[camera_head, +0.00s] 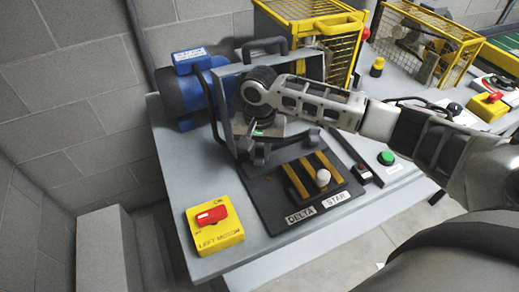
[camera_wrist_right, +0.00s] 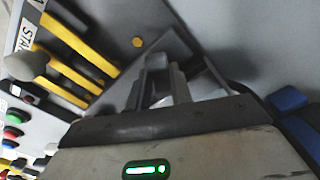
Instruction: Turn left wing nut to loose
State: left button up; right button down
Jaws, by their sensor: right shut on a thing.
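My right gripper (camera_head: 252,145) reaches in from the right to the front of a grey frame (camera_head: 227,100) beside the blue motor (camera_head: 180,90). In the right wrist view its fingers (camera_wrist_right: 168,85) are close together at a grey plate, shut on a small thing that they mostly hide. From its place this looks like a wing nut, but I cannot make out its shape or how far it is turned. A small orange round part (camera_wrist_right: 138,41) shows on the grey surface beyond the fingers. My left gripper is not in view.
Below the gripper is a black switch plate (camera_head: 268,207) with yellow bars and a white knob (camera_head: 323,177). A yellow box (camera_head: 214,237) with a red switch stands front left. A yellow cage (camera_head: 315,40) stands behind. A green button (camera_head: 386,158) is right.

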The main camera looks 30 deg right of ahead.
jog(key=n, duration=0.3)
jog(key=shift+n, duration=0.3)
jog(key=n, duration=0.3)
jog(key=shift+n, duration=0.3)
jog(key=n, duration=0.6)
jog(key=shift+d, duration=0.15)
jog(key=n, duration=0.5)
jog(key=shift+w+n, duration=0.1)
jog(key=shift+n, duration=0.3)
jog(key=n, duration=0.4)
jog(key=shift+w+n, duration=0.1)
jog(key=shift+n, duration=0.3)
jog(key=c, duration=1.2)
grip_release()
jog(key=shift+c, duration=0.2)
